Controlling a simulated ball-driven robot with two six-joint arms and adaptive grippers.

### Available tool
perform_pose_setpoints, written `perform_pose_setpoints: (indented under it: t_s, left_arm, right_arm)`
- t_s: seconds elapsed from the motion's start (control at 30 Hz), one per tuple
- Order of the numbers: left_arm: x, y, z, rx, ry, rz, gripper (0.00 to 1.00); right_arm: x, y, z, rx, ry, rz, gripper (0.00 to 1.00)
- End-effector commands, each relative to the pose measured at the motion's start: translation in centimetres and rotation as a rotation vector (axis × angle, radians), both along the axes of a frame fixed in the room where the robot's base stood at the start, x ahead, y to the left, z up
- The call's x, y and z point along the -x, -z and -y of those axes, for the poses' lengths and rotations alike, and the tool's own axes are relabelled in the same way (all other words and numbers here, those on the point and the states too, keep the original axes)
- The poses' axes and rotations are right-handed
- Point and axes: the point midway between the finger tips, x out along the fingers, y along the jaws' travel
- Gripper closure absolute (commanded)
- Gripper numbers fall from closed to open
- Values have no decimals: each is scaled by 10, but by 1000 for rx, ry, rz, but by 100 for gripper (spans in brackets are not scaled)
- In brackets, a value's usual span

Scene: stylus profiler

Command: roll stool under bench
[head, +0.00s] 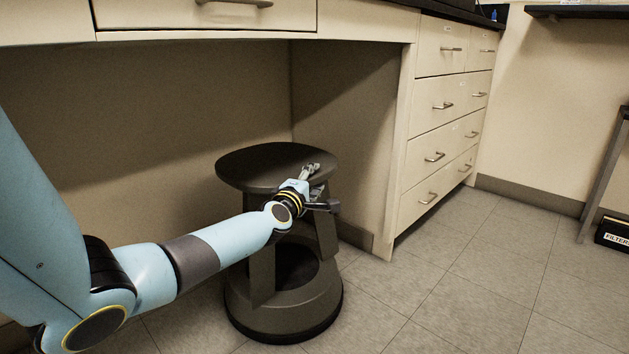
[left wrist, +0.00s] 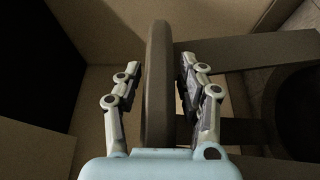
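The stool has a dark round seat (head: 262,165), upright supports and a wide round base (head: 285,312) on the floor. It stands upright at the knee space of the bench (head: 350,22); I cannot tell how far under the bench top it is. My left gripper (head: 314,172) is at the seat's right edge. In the left wrist view the seat rim (left wrist: 158,100) lies between the two fingers (left wrist: 160,75). The fingers are spread, with a narrow gap on the left; contact on the right is unclear. My right gripper is not in view.
A drawer cabinet (head: 437,150) bounds the knee space on the right. The bench's back wall (head: 150,120) closes it behind. Tiled floor (head: 470,270) is clear to the right. A black box (head: 613,234) stands at the far right beside a table leg (head: 603,175).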

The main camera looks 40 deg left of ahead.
Motion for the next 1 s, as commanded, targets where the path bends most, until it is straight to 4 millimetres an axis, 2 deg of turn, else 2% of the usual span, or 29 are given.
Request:
perform_pose_setpoints:
  t_s: [0.3, 0.4, 0.53, 0.8, 1.0]
  left_arm:
    - [0, 0, 2, 2, 3, 1, 50]
    - [7, 1, 4, 2, 3, 0, 50]
    - [27, 1, 11, 3, 4, -1, 50]
    - [85, 1, 28, 2, 3, -2, 50]
    - [109, 1, 36, 1, 1, -1, 50]
  right_arm:
    - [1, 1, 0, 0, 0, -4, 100]
    - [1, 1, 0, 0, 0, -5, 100]
    - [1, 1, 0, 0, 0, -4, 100]
    - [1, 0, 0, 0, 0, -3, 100]
    - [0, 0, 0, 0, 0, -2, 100]
